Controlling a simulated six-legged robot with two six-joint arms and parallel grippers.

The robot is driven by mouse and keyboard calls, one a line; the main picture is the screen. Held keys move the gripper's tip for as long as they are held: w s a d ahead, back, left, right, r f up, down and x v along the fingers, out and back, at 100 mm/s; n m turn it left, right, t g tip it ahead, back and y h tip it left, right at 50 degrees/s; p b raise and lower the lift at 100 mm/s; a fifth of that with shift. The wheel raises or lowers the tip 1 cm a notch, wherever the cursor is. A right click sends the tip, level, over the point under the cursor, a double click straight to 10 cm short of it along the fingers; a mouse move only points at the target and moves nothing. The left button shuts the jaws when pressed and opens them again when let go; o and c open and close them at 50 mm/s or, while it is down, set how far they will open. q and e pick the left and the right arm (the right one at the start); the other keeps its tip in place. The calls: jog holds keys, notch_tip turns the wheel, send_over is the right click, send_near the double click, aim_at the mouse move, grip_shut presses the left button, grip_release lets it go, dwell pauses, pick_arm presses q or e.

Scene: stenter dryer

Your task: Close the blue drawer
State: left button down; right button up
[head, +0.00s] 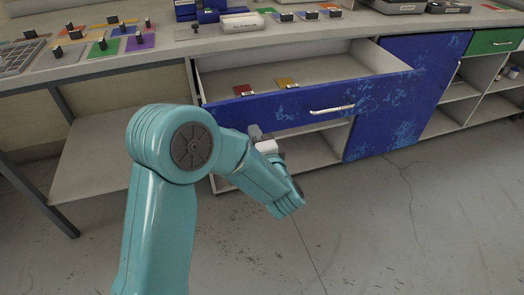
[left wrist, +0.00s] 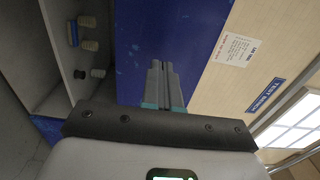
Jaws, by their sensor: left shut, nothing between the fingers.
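The blue drawer (head: 290,108) is pulled out from under the counter in the head view, with a pale handle (head: 332,110) on its scuffed front. A red sample card (head: 243,90) and a yellow one (head: 287,83) lie inside it. My left gripper (head: 254,131) is at the left part of the drawer front, left of the handle. In the left wrist view its fingers (left wrist: 162,82) are together and empty, pointing at the blue front (left wrist: 195,35). I cannot tell whether the fingertips touch it. My right gripper is not in view.
The counter (head: 150,62) above carries colour samples and trays. A blue cabinet door (head: 395,105) stands right of the drawer, then open shelves and a green drawer (head: 492,41). A low shelf (head: 110,160) is at left. The floor in front is clear.

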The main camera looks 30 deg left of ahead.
pick_arm(q)
jog(key=x, duration=0.2)
jog(key=shift+w+a, duration=0.2)
jog(key=shift+a, duration=0.1)
jog(key=shift+w, duration=0.1)
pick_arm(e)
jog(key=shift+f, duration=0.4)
